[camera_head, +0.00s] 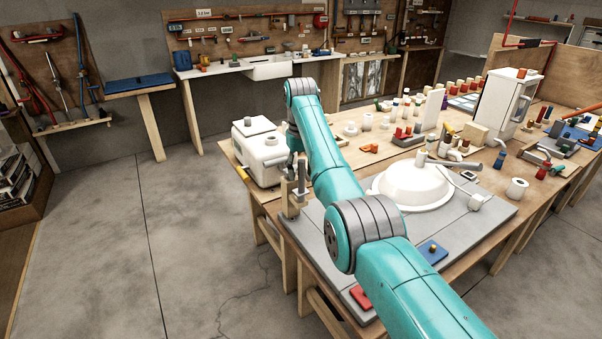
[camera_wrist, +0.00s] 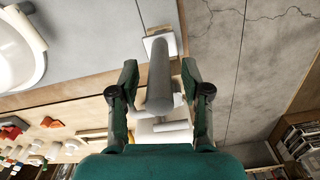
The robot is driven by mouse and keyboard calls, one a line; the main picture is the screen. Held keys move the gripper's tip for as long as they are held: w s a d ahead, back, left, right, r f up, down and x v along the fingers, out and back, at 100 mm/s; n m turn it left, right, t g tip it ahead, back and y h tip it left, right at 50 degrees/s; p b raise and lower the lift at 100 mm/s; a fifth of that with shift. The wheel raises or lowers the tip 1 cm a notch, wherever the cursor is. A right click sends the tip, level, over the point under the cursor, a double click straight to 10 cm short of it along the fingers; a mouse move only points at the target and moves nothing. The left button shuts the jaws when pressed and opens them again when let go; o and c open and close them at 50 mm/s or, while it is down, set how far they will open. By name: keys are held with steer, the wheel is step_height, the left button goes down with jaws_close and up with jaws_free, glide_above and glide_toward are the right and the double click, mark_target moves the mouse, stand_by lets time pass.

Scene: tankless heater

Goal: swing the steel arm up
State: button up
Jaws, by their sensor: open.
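The steel arm (camera_wrist: 160,75) is a thick grey bar in the wrist view, with a short cross pin near its lower end. It rises from a pale square mount (camera_wrist: 172,44). In the head view the steel arm (camera_head: 302,172) stands upright on a beige block (camera_head: 292,204) at the left corner of the grey bench top. My gripper (camera_wrist: 159,76) is open, with one finger on each side of the bar and a visible gap at both sides. In the head view my gripper is mostly hidden by my own arm, just above the bar.
A white box-shaped unit (camera_head: 259,155) stands close behind the steel arm. Small fittings crowd the wooden table beyond. The concrete floor (camera_head: 190,240) at left is clear.

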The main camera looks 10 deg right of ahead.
step_height(320, 180, up, 11)
steer(key=shift+w+r, duration=0.1)
stand_by(0.3)
steer(key=shift+a, duration=0.1)
